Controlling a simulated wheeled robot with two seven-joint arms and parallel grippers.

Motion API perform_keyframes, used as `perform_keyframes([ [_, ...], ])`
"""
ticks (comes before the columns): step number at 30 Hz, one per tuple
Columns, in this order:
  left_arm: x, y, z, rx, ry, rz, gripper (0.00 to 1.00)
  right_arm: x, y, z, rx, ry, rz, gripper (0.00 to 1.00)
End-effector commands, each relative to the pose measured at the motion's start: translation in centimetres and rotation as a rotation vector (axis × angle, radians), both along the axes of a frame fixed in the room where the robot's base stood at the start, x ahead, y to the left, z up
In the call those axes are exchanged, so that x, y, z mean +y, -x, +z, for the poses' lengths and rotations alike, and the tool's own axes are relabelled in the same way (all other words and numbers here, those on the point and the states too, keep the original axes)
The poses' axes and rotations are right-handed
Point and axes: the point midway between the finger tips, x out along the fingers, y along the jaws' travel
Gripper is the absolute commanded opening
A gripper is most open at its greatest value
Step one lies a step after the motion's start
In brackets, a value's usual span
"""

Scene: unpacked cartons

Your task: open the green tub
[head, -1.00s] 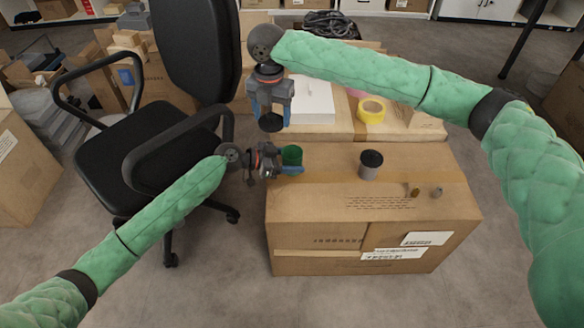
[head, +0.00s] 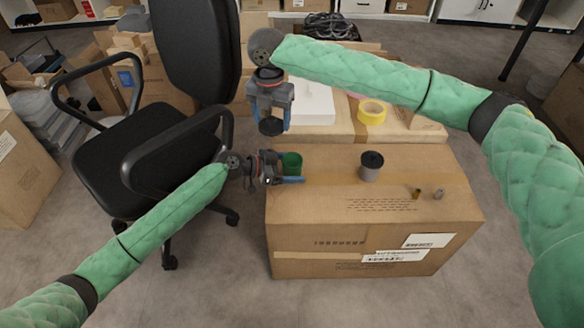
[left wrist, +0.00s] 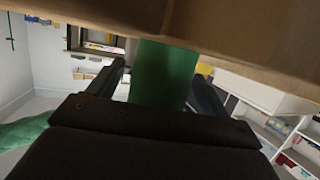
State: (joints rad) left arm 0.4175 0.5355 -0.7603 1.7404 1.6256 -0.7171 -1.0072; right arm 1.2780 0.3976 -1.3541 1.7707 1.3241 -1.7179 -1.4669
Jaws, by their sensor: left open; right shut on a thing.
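The green tub (head: 292,165) stands at the left end of the large carton's top, with its open rim facing up. My left gripper (head: 291,172) is open at the tub, with a blue finger along its near side. In the left wrist view the tub (left wrist: 163,75) shows between the two spread fingers, with a gap on each side. My right gripper (head: 272,112) is shut on a round black lid (head: 271,127), held in the air above and to the left of the tub, apart from it.
A grey tub with a black lid (head: 371,166) and two small pieces (head: 438,194) stand on the large carton (head: 345,205). Behind are yellow tape (head: 372,112) and a white box (head: 313,104). A black office chair (head: 140,150) stands close at left. The carton top's middle is mostly clear.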

Motion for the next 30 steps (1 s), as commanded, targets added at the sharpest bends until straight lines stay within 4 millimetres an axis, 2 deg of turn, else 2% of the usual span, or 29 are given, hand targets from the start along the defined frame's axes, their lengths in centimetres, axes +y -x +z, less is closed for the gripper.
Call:
perform_keyframes([
  [3,0.2,0.0,0.4,0.0,-0.001,0.001,0.78,0.0,0.0,0.4,0.0,0.0,0.0,0.38],
  [13,4.8,1.2,1.7,0.0,-0.001,0.0,0.78,0.0,0.0,0.6,0.0,0.0,0.0,0.38],
  [18,6.4,1.5,2.3,0.0,0.001,0.0,0.78,0.0,0.0,0.6,0.0,0.0,0.0,0.38],
  [23,6.9,1.7,2.5,-0.001,0.0,-0.001,0.78,0.0,0.0,0.6,0.0,0.0,0.0,0.38],
  [30,6.7,1.8,2.3,0.001,0.002,0.007,0.78,-0.2,0.0,0.6,0.0,0.0,-0.011,0.38],
])
